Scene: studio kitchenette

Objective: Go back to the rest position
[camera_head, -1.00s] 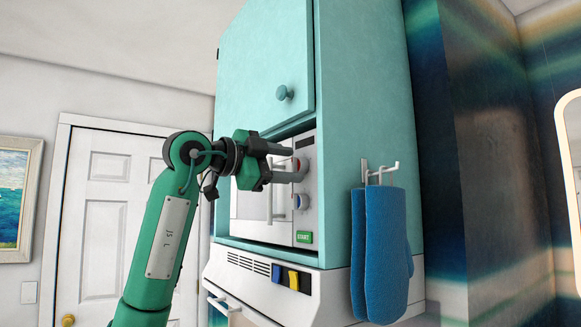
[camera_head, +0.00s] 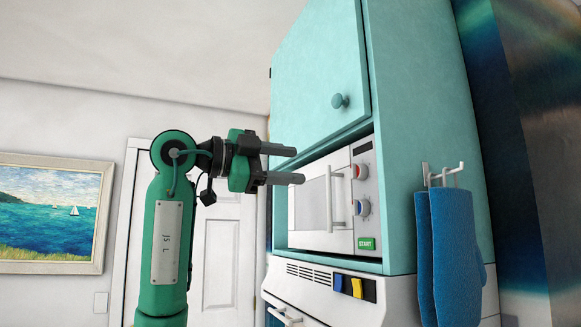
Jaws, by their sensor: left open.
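My left gripper (camera_head: 292,165) is raised in front of the microwave, its two grey fingers apart and empty, pointing right. The white microwave (camera_head: 308,209) sits in a niche of the teal cabinet; its door looks shut, with an upright handle (camera_head: 328,198). A red-marked knob, a blue-marked knob and a green start button (camera_head: 366,243) are on its right side. In the picture the fingertips lie left of the handle; I cannot tell the exact gap in depth. My right gripper is not in view.
A teal cupboard door with a round knob (camera_head: 340,101) is above the microwave. Blue oven mitts (camera_head: 455,250) hang from a hook on the cabinet side. A white door and a seascape picture (camera_head: 55,212) are behind.

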